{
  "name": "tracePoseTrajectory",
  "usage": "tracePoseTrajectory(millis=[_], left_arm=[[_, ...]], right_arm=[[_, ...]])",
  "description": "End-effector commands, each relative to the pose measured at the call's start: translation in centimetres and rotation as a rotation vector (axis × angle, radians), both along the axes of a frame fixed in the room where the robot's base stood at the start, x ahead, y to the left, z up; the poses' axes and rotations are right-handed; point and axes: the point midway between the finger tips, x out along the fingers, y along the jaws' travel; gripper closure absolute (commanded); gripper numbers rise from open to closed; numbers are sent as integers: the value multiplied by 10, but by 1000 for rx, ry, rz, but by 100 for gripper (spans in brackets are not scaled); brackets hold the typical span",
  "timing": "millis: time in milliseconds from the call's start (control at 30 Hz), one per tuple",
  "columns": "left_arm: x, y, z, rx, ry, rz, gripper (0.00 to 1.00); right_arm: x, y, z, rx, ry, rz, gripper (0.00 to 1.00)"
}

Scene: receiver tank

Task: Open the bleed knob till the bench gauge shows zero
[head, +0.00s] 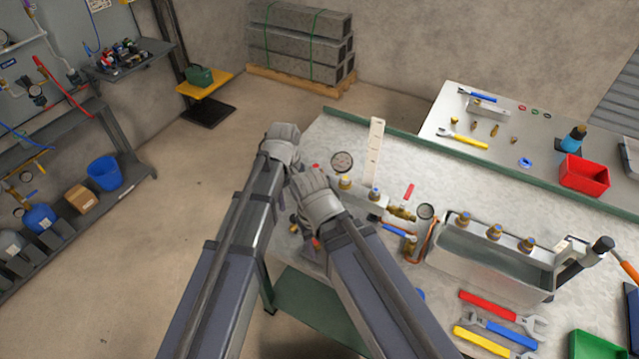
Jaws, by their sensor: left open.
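My left gripper (309,250) is a small dark shape at the near left edge of the bench, partly hidden by my arm links; its jaws are open. Small blue and orange parts show beside it, too small to name. I cannot tell which fitting is the bleed knob or whether the gripper touches one. Two round gauges show: one dial (342,162) at the back left of the bench and another dial (425,211) by the brass valve. Their needles are too small to read. My right gripper does not show.
A manifold block with brass fittings, a red lever (408,191) and a blue lever (395,231) stands right of my arm. A metal water tank (490,262) is further right. Wrenches (500,310) lie in front. The bench's far right holds a red bin (584,175).

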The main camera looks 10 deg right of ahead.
Motion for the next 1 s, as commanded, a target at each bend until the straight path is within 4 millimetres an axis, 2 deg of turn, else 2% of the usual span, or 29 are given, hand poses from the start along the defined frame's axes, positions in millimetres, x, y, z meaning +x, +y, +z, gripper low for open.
tracePoseTrajectory(millis=[33,367,900,1000], left_arm=[[-7,4,0,-19,-12,3,34],[-3,2,-8,-24,-15,1,34],[-2,0,-70,-24,-15,1,34],[-2,0,-76,-24,-15,1,34]], right_arm=[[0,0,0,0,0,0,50],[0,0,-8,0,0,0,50],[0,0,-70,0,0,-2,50],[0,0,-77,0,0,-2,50]])
